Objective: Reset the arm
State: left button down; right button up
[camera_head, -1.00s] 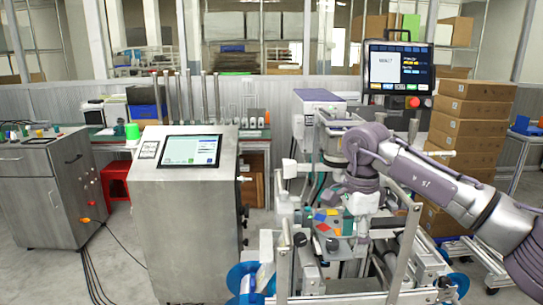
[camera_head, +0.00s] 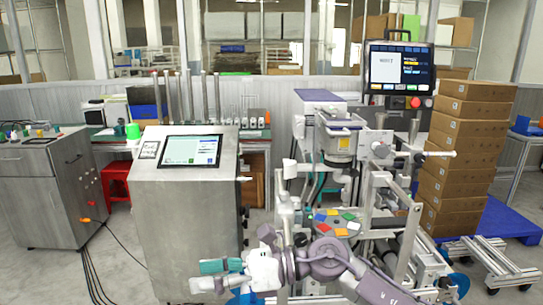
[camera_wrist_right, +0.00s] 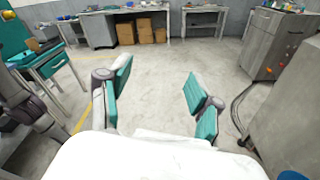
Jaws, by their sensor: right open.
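My right arm (camera_head: 335,262) lies low across the front of the machine in the head view. Its gripper (camera_head: 208,275) points left, in front of the grey console cabinet's lower part. In the right wrist view the gripper (camera_wrist_right: 160,108) shows two teal-padded fingers wide apart. Nothing is between them but the view of the bare floor (camera_wrist_right: 155,75) beyond. My left gripper is in neither view.
The machine (camera_head: 360,190) with blue-edged film reels (camera_head: 458,283) stands behind the arm. The console cabinet (camera_head: 185,215) is close to the gripper. Stacked cartons (camera_head: 465,150) stand at right. A red stool (camera_head: 116,180) and a metal cabinet (camera_head: 45,190) are at left, with floor between.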

jog(key=w+d+r+m+t, duration=0.2)
jog(key=d+m+t, duration=0.2)
jog(key=m+t, duration=0.6)
jog(key=w+d+r+m+t, duration=0.2)
jog(key=d+m+t, duration=0.2)
jog(key=m+t, duration=0.55)
jog(key=s+d+f+m+g+h, duration=0.2)
jog(key=d+f+m+g+h, duration=0.1)
jog(key=d+f+m+h, duration=1.5)
jog(key=s+d+f+m+g, duration=0.2)
jog(key=s+f+m+g, duration=0.25)
jog(key=s, duration=0.45)
jog(key=s+d+f+m+g+y, duration=0.1)
jog(key=s+d+f+m+g, duration=0.15)
jog(key=s+f, duration=0.45)
jog(key=s+d+f+m+g, duration=0.1)
jog(key=s+f+m+g, duration=0.4)
jog(key=s, duration=0.5)
notch_tip(320, 180, down, 24)
jog(key=g, duration=0.1)
jog(key=s+d+f+n+g, duration=0.1)
jog(key=s+d+f, duration=0.2)
jog(key=s+f, duration=1.4)
jog(key=shift+f, duration=0.5)
